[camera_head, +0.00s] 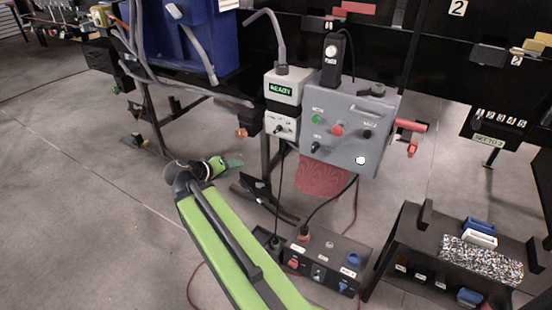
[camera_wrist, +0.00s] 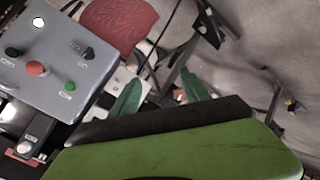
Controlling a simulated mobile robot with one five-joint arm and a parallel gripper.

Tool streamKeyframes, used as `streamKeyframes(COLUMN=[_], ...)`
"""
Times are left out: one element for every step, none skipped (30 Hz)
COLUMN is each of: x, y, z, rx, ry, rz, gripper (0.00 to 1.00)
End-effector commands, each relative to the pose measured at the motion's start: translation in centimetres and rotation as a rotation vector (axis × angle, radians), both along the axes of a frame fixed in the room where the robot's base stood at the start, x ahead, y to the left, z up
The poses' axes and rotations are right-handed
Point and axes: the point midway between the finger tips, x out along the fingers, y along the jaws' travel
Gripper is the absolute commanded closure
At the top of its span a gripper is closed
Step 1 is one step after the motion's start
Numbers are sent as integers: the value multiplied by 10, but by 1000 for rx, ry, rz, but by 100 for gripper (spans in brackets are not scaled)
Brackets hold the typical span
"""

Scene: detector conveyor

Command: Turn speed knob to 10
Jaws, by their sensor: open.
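A grey control box (camera_head: 345,108) stands at the centre right in the head view. It bears a green button (camera_head: 317,119), a red button (camera_head: 337,130), a white round part (camera_head: 361,159) and two black knobs, one lower left (camera_head: 315,146) and one at right (camera_head: 367,134). Their labels are too small to read, so I cannot tell which is the speed knob. The box also shows in the wrist view (camera_wrist: 58,50), turned around. My gripper (camera_head: 232,163) is open and empty, left of and below the box, apart from it. Its green fingers (camera_wrist: 160,93) show in the wrist view.
A white unit with a READY display (camera_head: 285,86) and a small dark knob (camera_head: 278,129) adjoins the grey box at left. A dark switch box (camera_head: 326,258) with cables lies below. A black rack (camera_head: 455,270) stands lower right.

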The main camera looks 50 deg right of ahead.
Motion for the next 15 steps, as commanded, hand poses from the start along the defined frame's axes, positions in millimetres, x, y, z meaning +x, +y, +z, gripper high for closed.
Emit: streamKeyframes(x=[-1,-1,-1,0,0,0,0,0,1,1,1,2,2,2,2], y=[-26,-39,-54,-63,-71,-79,-84,-88,-92,-94,-95,-96,-97,-97,-97], z=[-33,-32,-30,-28,-25,-22,-19,-16,-13,-10,-8,-5,-3,-2,0], rx=[-102,-164,-241,-293,-341,-397,-433,-463,-497,-516,-531,-545,-552,-556,-559], ry=[-45,-73,-105,-126,-144,-166,-179,-189,-200,-207,-212,-216,-219,-220,-221], rz=[-22,-27,-31,-32,-31,-26,-24,-19,-14,-10,-6,-3,-1,-1,-1], gripper=[45,45,45,45,45,45,45,45,45,45,45,45,45,45,45])
